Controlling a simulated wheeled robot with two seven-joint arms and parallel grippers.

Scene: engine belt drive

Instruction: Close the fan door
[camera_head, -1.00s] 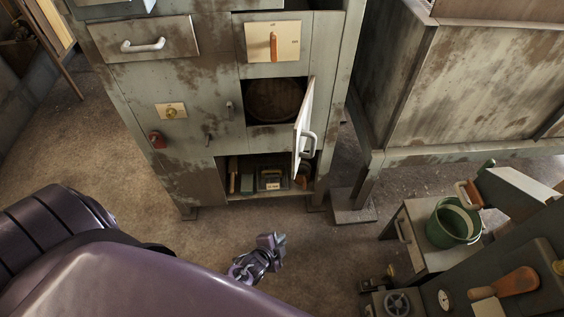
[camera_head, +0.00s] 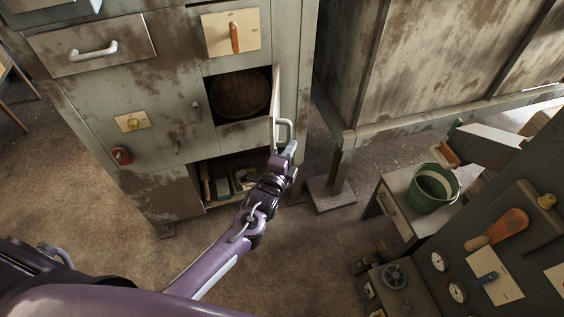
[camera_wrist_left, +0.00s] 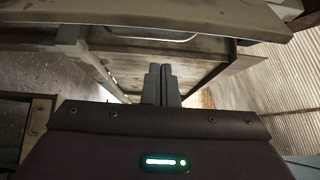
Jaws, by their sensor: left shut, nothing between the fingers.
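The fan door (camera_head: 277,92) stands open at the right side of the fan opening (camera_head: 240,95), seen nearly edge-on. Its pale loop handle (camera_head: 289,126) is on its right face, low down. A round brown fan part shows inside the opening. My left gripper (camera_head: 290,150) is shut and empty, just below the handle; I cannot tell if it touches. In the left wrist view the closed fingers (camera_wrist_left: 160,85) point toward a large panel edge with a pale curved bar under it, which seems to be the door and handle. My right gripper is not in view.
Below the opening is an open shelf (camera_head: 205,204) with small items, partly hidden by my left arm. A drawer (camera_head: 92,50), a switch plate (camera_head: 231,33) and a red knob (camera_head: 122,155) are on the cabinet. A green bucket (camera_head: 432,190) stands on a bench at right.

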